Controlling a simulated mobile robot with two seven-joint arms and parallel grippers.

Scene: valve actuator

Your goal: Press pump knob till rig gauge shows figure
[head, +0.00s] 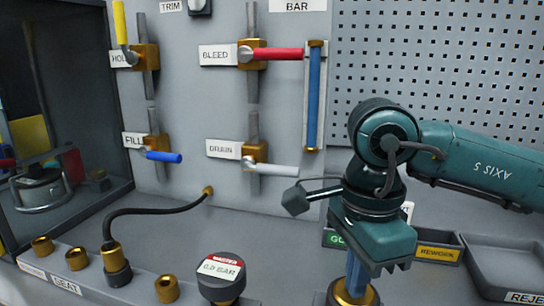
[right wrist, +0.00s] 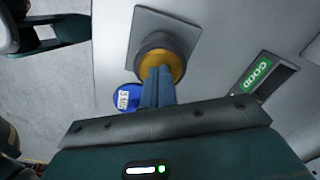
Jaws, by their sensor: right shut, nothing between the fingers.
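The pump knob is a gold round knob in a dark collar, low in the head view (head: 352,296) and at top centre of the right wrist view (right wrist: 158,62). My right gripper (head: 355,282) points down over it; its blue fingers (right wrist: 157,88) are shut and empty, with the tips at the knob. I cannot tell whether they press it. A black gauge labelled MASTER (head: 221,270) stands left of it, its small BAR figure hard to read. A blue disc with a white label (right wrist: 127,98) is beside the knob, its text unclear; I cannot tell if it is the rig gauge.
The back panel holds valves labelled BLEED (head: 273,54), DRAIN (head: 275,168) and FILL (head: 158,155). A black hose (head: 150,210) runs to a gold fitting. Trays marked GOOD (right wrist: 262,78) and REWORK (head: 437,253) lie right, beside another tray (head: 500,262).

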